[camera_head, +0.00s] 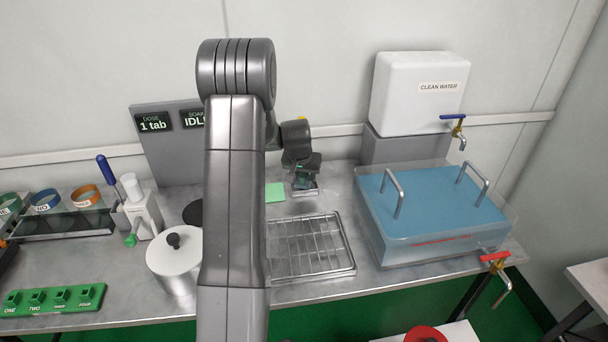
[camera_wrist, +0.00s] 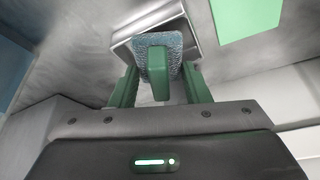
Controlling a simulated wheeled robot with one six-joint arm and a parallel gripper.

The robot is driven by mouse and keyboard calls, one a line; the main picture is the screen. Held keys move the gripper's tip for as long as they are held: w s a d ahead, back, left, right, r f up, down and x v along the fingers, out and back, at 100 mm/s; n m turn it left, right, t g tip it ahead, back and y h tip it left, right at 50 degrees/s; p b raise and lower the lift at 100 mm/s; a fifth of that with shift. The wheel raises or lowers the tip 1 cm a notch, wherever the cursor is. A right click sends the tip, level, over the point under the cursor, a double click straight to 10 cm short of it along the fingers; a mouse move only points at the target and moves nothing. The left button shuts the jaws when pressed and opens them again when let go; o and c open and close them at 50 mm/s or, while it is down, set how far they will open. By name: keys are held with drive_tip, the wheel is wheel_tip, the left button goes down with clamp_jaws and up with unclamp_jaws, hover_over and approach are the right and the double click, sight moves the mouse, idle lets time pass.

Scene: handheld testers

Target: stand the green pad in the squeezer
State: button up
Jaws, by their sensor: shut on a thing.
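My gripper (camera_wrist: 160,72) has green fingers, one on each side of a small pad (camera_wrist: 158,40) with a blue-grey rough face and a green grip. I take it to be the green pad; my gripper is shut on it. A small open metal holder (camera_wrist: 122,50) lies beyond the pad, which overlaps it in the wrist view. I cannot tell whether the pad is inside it or above it. In the head view my gripper (camera_head: 303,176) is low over the back of the bench. I cannot tell for sure whether this holder is the squeezer.
A flat green square (camera_head: 275,192) lies beside my gripper. A wire rack (camera_head: 308,247) is in front, and a blue water bath (camera_head: 430,210) stands to the right. A white levered device (camera_head: 145,215) and a lidded pot (camera_head: 174,262) stand left, partly near my arm.

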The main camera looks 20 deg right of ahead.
drive_tip(key=shift+f, duration=0.15)
drive_tip(key=o, duration=1)
drive_tip(key=v, duration=1.2)
drive_tip(key=x, duration=1.2)
drive_tip(key=shift+d+r, duration=0.1)
drive_tip(key=shift+r, duration=1.35)
